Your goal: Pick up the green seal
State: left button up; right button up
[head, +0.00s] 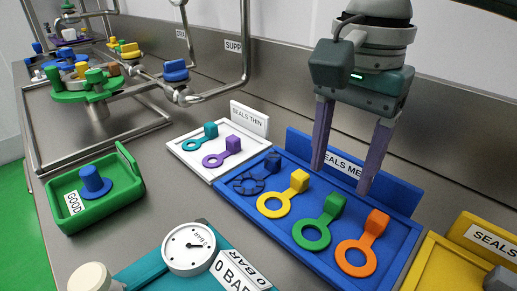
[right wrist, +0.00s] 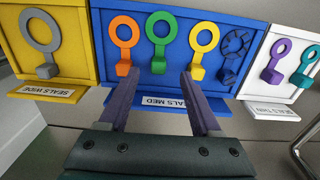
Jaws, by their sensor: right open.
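The green seal (head: 313,234), a flat ring with a block-like tab, lies in the blue tray (head: 254,220) labelled SEALS MED, between the yellow seal (head: 273,204) and the orange seal (head: 356,258). A dark blue seal (head: 249,183) lies at the tray's left end. My right gripper (head: 339,180) is open and empty above the tray's back edge, by its label. In the right wrist view the green seal (right wrist: 160,46) lies beyond and between the open fingertips (right wrist: 153,78), apart from them. My left gripper is not in view.
A white SEALS THIN tray (head: 184,151) with teal and purple seals stands left of the blue tray. A yellow SEALS WIDE tray (right wrist: 73,20) holds a grey seal.

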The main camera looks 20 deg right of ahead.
aim_at(337, 198)
jog(key=f, duration=0.1)
jog(key=f+b, duration=0.1)
jog(key=f, duration=0.2)
jog(key=shift+d+f, duration=0.35)
jog(key=shift+d, duration=0.05)
jog(key=shift+f+b, duration=0.3)
jog(key=shift+f, duration=0.25)
jog(key=c, duration=0.6)
grip_shut()
